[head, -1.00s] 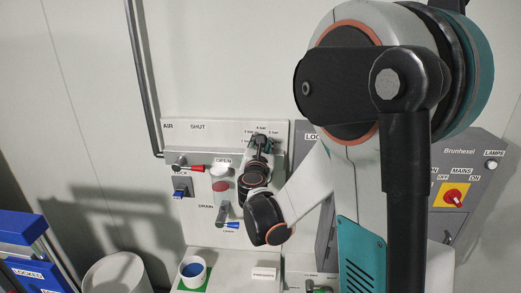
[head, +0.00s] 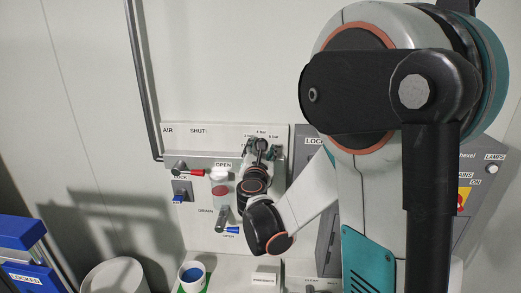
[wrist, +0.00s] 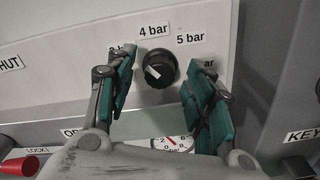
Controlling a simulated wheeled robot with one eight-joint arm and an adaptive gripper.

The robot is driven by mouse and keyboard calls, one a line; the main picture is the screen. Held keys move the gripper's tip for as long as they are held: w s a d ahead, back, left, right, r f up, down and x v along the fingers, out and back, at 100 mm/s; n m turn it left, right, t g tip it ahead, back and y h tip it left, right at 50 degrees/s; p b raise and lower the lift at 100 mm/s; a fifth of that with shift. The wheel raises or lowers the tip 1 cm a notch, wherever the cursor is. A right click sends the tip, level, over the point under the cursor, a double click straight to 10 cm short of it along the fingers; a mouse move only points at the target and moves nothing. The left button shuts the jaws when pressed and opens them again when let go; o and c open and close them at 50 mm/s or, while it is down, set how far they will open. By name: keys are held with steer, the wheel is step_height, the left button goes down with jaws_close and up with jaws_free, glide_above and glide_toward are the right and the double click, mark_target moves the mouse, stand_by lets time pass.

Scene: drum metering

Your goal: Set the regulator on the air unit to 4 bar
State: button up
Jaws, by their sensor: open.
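The regulator knob (wrist: 159,68) is round and black with a white pointer mark. The mark slants toward the upper left, on the side of a partly hidden label. The 4 bar label (wrist: 153,30) is just above the knob, and the 5 bar label (wrist: 190,38) is to its upper right. My gripper (wrist: 158,75) is open, with one teal finger on each side of the knob and visible gaps. The gauge (wrist: 172,143) below is partly hidden. In the head view my gripper (head: 261,148) is at the air unit's panel (head: 180,145) and hides the knob.
A red-handled valve (head: 188,171) and a blue-handled drain valve (head: 230,229) are left of my gripper. A grey cabinet (head: 325,240) is close on the right, partly behind my arm.

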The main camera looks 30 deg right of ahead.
steer(key=v, duration=1.1)
steer(key=shift+w, duration=0.1)
steer(key=w+d+n+b, duration=0.1)
steer(key=w+d, duration=0.1)
steer(key=w, duration=0.1)
steer(key=w+d+n+b, duration=0.2)
steer(key=w, duration=0.1)
steer(key=w+d+n+b, duration=0.1)
steer(key=w+d, duration=0.1)
steer(key=w, duration=0.2)
steer(key=shift+d+f+n, duration=0.25)
steer(key=shift+d+n, duration=0.05)
steer(key=shift+d, duration=0.05)
steer(key=c, duration=1)
